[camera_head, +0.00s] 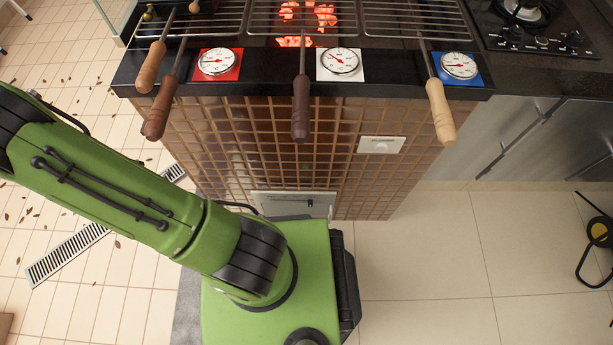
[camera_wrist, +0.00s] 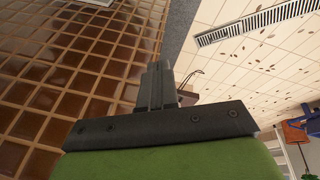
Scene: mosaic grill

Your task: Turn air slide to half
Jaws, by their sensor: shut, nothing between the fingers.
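A metal plate (camera_head: 285,206) with a small dark part on it sits low on the tiled front of the grill in the head view. It may be the air slide; its setting is too small to read, and my green arm partly covers its lower area. In the wrist view my gripper (camera_wrist: 157,70) is shut and empty, its fingers close together in front of the brown tiles. A pale plate edge (camera_wrist: 97,2) shows at the top of that view; I cannot tell which plate it is. My fingers are not clearly seen in the head view.
Skewers with wooden handles (camera_head: 301,110) jut over the black counter edge (camera_head: 270,88). Three gauges (camera_head: 340,62) lie on the counter, with glowing coals (camera_head: 293,42) behind. A white square plate (camera_head: 381,145) is on the tiled front.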

